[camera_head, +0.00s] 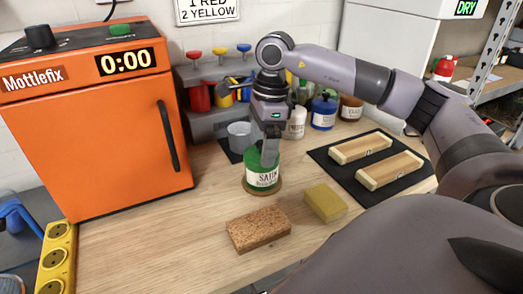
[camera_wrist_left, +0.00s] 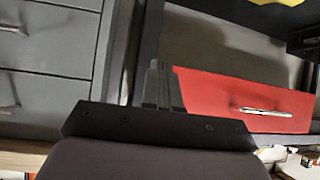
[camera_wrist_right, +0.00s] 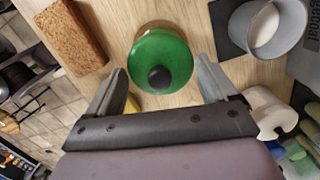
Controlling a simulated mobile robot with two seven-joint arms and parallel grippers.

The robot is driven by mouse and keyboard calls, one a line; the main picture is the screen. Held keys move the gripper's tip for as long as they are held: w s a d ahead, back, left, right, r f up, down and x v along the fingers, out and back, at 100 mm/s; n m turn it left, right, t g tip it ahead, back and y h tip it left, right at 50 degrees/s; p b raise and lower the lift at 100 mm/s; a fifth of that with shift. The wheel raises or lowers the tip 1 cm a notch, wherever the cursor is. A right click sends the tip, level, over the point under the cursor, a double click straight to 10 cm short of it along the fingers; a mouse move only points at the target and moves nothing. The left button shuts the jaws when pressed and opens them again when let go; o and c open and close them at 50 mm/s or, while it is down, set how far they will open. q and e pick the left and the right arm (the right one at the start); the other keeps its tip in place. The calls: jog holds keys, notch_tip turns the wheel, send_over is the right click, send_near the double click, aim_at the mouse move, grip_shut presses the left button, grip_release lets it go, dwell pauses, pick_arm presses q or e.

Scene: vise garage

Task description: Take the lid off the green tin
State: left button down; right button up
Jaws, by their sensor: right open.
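The green tin (camera_head: 262,178) with a white label stands upright on a round brown mat on the workbench. Its green lid (camera_wrist_right: 176,48) with a black knob (camera_wrist_right: 159,78) fills the middle of the right wrist view. The lid appears to sit on the tin; in the head view my fingers partly hide it. My right gripper (camera_head: 270,143) points down over the tin, open, with one finger on each side of the lid in the right wrist view. My left gripper (camera_wrist_left: 160,85) shows only in its wrist view, away from the bench, fingers together and empty.
A brown sponge block (camera_head: 258,229) and a yellow sponge (camera_head: 325,202) lie in front of the tin. A grey cup (camera_head: 239,136) and several jars stand behind it. An orange oven (camera_head: 95,125) is left; wooden pieces on a black mat (camera_head: 412,186) are right.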

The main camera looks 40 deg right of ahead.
jog(key=c, duration=1.3)
jog(key=shift+s, duration=0.1)
grip_shut()
jog(key=shift+f, duration=0.1)
jog(key=shift+a, duration=0.1)
